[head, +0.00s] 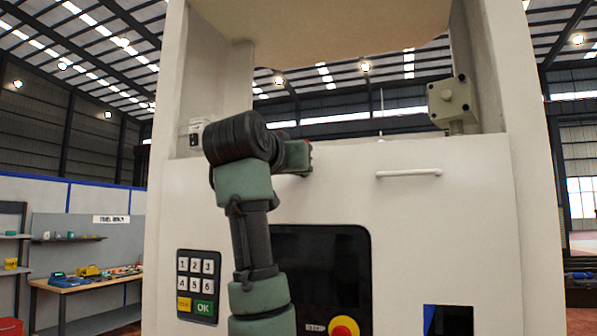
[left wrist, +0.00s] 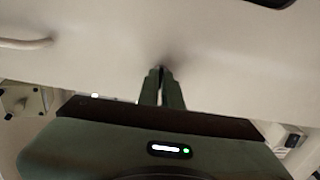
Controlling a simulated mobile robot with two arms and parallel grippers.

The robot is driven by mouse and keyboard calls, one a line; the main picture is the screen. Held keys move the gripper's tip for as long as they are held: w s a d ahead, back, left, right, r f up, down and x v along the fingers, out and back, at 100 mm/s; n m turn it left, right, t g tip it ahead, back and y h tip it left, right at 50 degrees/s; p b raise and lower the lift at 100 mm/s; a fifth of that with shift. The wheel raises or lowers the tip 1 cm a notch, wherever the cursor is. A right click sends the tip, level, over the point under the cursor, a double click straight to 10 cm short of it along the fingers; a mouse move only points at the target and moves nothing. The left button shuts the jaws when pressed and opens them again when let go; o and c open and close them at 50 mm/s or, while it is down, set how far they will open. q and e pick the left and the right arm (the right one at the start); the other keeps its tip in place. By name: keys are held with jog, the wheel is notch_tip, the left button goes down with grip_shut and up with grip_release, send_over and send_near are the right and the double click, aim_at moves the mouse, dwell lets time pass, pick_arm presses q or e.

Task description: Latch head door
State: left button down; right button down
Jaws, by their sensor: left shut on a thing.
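The white head door (head: 440,220) forms the front of the tall dispenser and looks closed, flush with the housing. A white bar handle (head: 409,173) is on its upper right; the handle also shows at the left of the left wrist view (left wrist: 25,43). My left gripper (head: 306,157) is at the upper middle of the door, left of the handle. In the left wrist view its fingers (left wrist: 161,72) are close together with tips at the door face. What they hold is hidden at the tips; no latch can be made out. My right gripper is not in view.
A keypad (head: 196,286), a dark screen (head: 335,265) and a red and yellow button (head: 343,328) sit below. A beige box (head: 454,103) stands at the opening's right, a small white device (head: 194,133) at its left. A workbench (head: 80,285) is far left.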

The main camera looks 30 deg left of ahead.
pick_arm(q)
jog(key=shift+f+m, duration=0.1)
jog(key=shift+m, duration=0.2)
jog(key=c, duration=1.6)
grip_release()
jog(key=shift+w, duration=0.1)
jog(key=b+v, duration=0.3)
jog(key=v, duration=0.4)
jog(key=shift+s+b, duration=0.35)
jog(key=shift+s, duration=0.05)
